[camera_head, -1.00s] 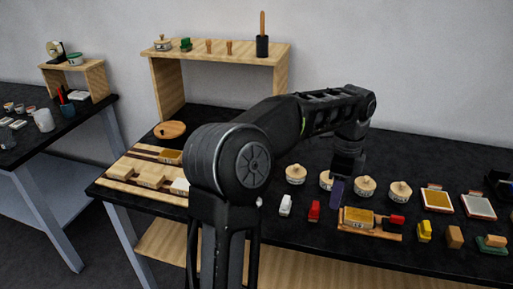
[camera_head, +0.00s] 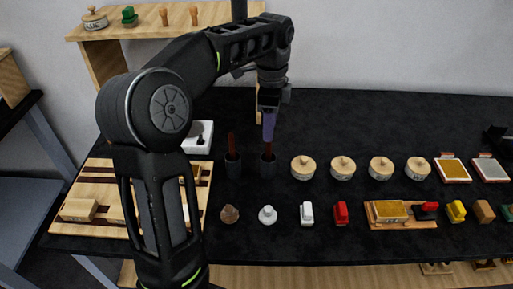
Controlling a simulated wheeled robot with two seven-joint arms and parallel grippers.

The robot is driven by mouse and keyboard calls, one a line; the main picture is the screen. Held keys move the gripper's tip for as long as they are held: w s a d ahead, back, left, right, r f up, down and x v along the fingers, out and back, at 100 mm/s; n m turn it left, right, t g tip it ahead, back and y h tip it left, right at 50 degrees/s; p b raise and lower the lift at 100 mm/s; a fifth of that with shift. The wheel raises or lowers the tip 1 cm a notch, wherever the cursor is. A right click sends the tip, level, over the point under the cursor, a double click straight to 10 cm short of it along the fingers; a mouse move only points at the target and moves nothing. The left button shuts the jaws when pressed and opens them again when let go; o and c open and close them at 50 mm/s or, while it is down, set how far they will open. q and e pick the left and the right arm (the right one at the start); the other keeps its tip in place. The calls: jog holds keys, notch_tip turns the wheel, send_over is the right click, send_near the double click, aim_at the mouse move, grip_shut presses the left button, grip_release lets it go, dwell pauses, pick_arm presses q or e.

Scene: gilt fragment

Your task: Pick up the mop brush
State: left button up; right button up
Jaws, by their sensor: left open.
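Two brushes with reddish-brown handles stand upright in dark cups near the middle of the table, a left brush (camera_head: 232,143) and a right brush (camera_head: 268,150). I cannot tell which one is the mop brush; their heads are hidden inside the left cup (camera_head: 233,167) and the right cup (camera_head: 268,168). My left gripper (camera_head: 269,134) points down directly above the right cup, with a purple finger showing at the upper part of that brush's handle. It is open; whether it touches the handle is unclear. My right gripper is not in view.
Several round wooden-lidded pots (camera_head: 303,168) stand right of the cups. Small stamps and a wooden tray (camera_head: 402,222) line the front. A striped board (camera_head: 70,228) and a white dish (camera_head: 199,137) lie left, partly behind my arm. A shelf (camera_head: 105,62) stands behind.

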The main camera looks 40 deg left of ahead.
aim_at(269, 148)
pick_arm(q)
jog(key=shift+d, duration=0.15)
jog(key=shift+f, duration=1.25)
jog(key=shift+f, duration=0.1)
notch_tip(269, 148, down, 5)
jog(key=shift+s+f+p, duration=0.1)
jog(key=shift+s+p, duration=0.05)
jog(key=shift+p, duration=0.35)
jog(key=shift+c, duration=0.4)
grip_shut()
